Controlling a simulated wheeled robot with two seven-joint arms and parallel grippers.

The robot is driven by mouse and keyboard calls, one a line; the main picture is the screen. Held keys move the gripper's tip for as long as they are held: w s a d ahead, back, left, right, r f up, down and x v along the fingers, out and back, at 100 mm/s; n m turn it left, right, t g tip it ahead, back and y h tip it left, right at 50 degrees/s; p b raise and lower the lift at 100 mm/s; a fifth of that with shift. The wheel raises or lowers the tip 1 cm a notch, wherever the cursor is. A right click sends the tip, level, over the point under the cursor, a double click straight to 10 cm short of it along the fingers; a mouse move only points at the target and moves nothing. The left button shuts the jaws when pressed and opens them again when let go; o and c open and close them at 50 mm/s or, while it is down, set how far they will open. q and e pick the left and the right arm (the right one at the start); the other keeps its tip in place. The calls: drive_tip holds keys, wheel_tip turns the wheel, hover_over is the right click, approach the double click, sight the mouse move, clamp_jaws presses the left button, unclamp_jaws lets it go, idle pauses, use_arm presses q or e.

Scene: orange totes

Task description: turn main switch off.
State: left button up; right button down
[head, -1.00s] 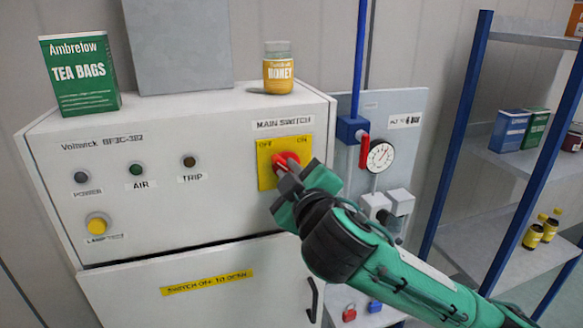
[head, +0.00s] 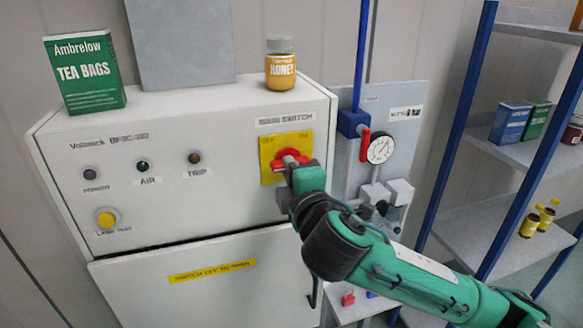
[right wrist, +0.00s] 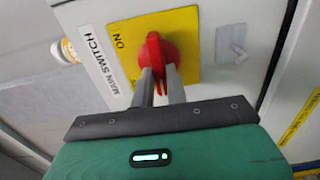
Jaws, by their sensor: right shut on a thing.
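The main switch is a red rotary knob (head: 290,158) on a yellow plate (head: 267,172), with OFF at the plate's upper left and ON at its upper right. My right gripper (head: 291,169) is at the knob from the front. In the right wrist view, its two grey fingers (right wrist: 159,76) are shut on the knob's red handle (right wrist: 154,48), one on each side. My gripper hides the knob's lower part, and OFF is mostly hidden in the wrist view. My left gripper is not in view.
A tea box (head: 86,72) and honey jar (head: 281,70) stand on the cabinet (head: 200,112). Right of it are a gauge (head: 380,148), a red-handled valve (head: 365,145) and a blue-posted shelf (head: 470,225). A black door handle (head: 312,285) is below my gripper.

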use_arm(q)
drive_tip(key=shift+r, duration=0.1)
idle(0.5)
